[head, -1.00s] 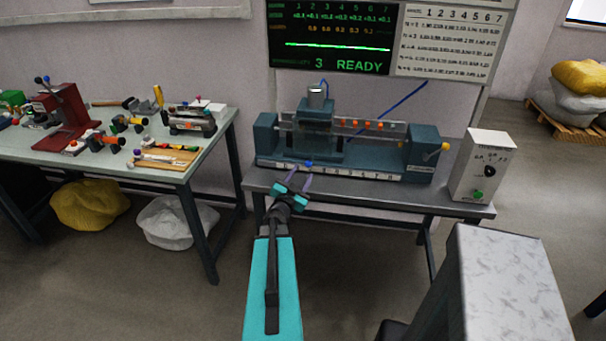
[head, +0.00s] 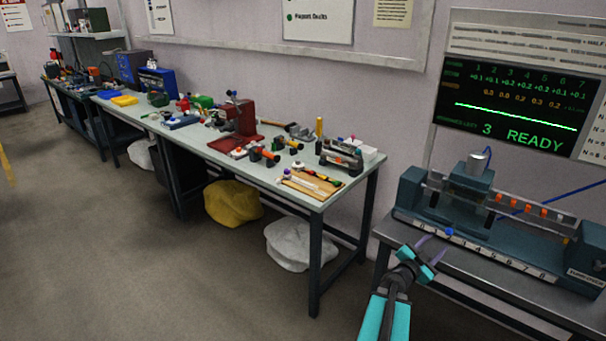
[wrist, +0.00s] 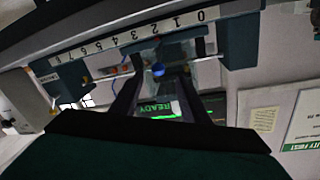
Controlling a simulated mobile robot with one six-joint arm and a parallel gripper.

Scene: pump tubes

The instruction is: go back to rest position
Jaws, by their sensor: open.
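My gripper (head: 428,249) is open, with its two purple-grey fingers apart, in front of the teal pump-tube machine (head: 462,235) at the right of the head view. A small blue knob (head: 450,231) on the machine's front edge shows just beyond the fingertips. In the wrist view my open gripper (wrist: 158,82) frames the same blue knob (wrist: 158,69). I cannot tell whether the fingers touch it. The numbered strip (wrist: 150,30) runs across the wrist view, which is tilted.
A workbench (head: 318,196) with tools, a red press (head: 240,120) and a tool tray stands left of the machine. A yellow sack (head: 232,203) and a white sack (head: 290,246) lie beneath it. A screen (head: 515,105) reads READY. The floor at left is clear.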

